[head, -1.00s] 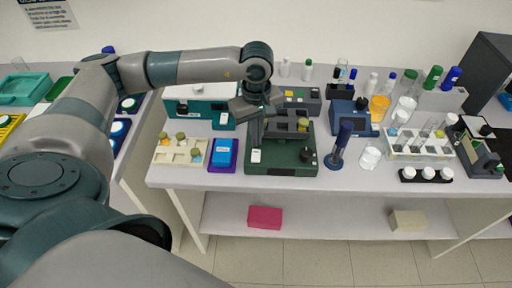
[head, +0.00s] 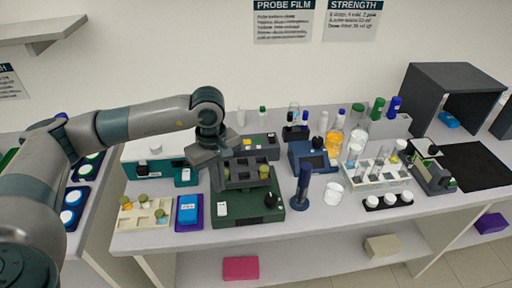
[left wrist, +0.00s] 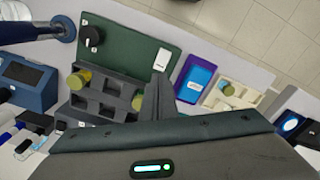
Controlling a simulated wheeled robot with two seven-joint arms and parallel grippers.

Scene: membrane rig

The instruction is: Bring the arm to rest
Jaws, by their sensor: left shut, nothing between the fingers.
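My left gripper (head: 213,157) hangs from the bent arm at the upper left edge of the dark green membrane rig (head: 235,212). Its fingers are shut and empty. In the left wrist view the closed fingers (left wrist: 157,98) show beside the rig's grey block (left wrist: 105,97), which has square wells. Olive-capped vials (left wrist: 80,78) sit in some wells. Whether the fingers touch the block cannot be told. A black knob (head: 270,200) and a white label stand on the rig base. My right gripper is not in view.
Left of the rig are a blue box on a purple pad (head: 189,210) and a cream vial tray (head: 144,215). A teal-and-white case (head: 160,158) stands behind. Space above the bench is open.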

